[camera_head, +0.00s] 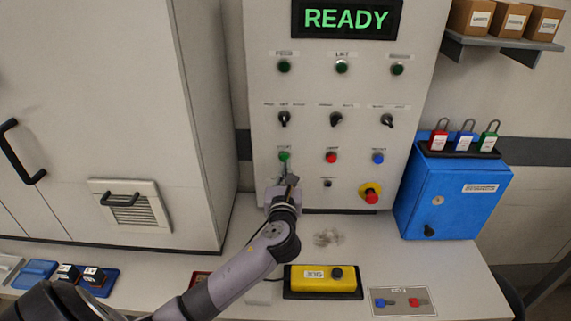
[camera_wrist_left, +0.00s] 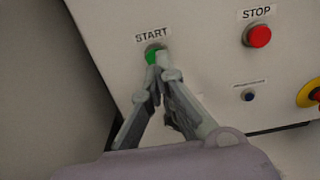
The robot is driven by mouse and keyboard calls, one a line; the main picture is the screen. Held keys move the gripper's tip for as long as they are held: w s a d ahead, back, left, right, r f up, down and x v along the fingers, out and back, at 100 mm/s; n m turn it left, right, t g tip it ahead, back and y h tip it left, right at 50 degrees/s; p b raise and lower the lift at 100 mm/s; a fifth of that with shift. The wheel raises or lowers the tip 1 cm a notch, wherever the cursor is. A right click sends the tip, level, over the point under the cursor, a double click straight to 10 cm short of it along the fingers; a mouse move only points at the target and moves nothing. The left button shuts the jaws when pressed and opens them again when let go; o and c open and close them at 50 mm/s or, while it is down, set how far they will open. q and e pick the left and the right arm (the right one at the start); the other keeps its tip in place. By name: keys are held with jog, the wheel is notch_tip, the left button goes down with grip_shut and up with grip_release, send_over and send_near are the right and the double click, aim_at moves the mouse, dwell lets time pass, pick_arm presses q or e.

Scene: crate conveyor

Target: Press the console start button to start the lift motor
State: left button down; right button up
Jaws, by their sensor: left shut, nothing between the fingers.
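The console (camera_head: 310,235) stands upright with a display (camera_head: 347,18) reading READY in green. The green start button (camera_head: 284,156) sits at the lower left of the console, and the left wrist view shows it (camera_wrist_left: 151,56) under a START label. My left gripper (camera_head: 286,172) is shut and empty, with its fingertips (camera_wrist_left: 160,62) at the button and covering its right part. I cannot tell whether they touch it or whether it is pushed in. My right gripper is not in view.
A red stop button (camera_head: 331,157) and a blue button (camera_head: 378,157) are to the right. A red emergency knob (camera_head: 370,196) on yellow is lower right. A yellow pendant (camera_head: 323,279) lies on the bench. A blue lock box (camera_head: 452,195) stands at right.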

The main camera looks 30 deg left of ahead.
aim_at(284, 158)
pick_arm(q)
jog(key=shift+x, duration=1.4)
